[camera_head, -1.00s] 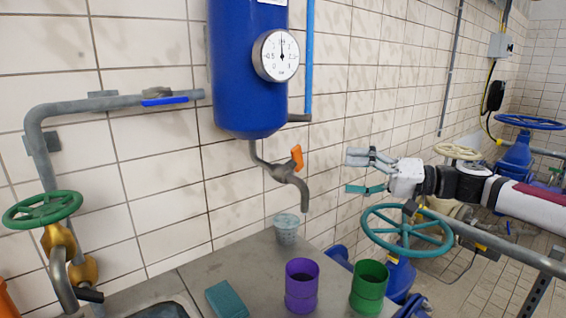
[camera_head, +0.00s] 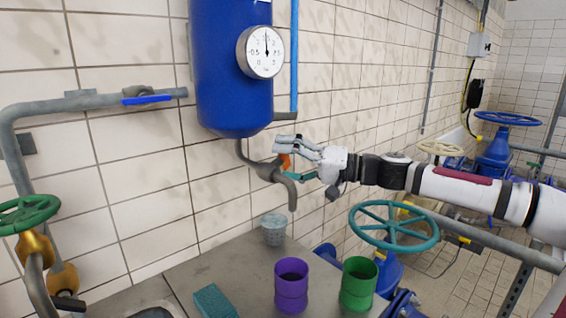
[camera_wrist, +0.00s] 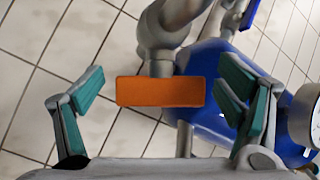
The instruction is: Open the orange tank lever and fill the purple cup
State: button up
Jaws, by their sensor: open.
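The orange lever (camera_head: 285,161) sits on the grey tap (camera_head: 268,173) under the blue tank (camera_head: 232,85). My gripper (camera_head: 285,158) is at the lever and hides part of it. In the wrist view the orange lever (camera_wrist: 161,91) lies between the two teal fingertips of my gripper (camera_wrist: 163,92), with a gap on the left and a small or no clear gap on the right. The fingers are spread.
A grey cup (camera_head: 274,229) stands on the counter (camera_head: 195,262) below the spout. A green cup (camera_head: 359,284) is right of the purple one, and a teal sponge (camera_head: 214,301) is left. A teal handwheel (camera_head: 393,228) stands beyond the counter's right edge.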

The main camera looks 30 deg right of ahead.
jog(key=shift+w+a, duration=0.2)
jog(key=c, duration=1.2)
jog(key=shift+o, duration=0.2)
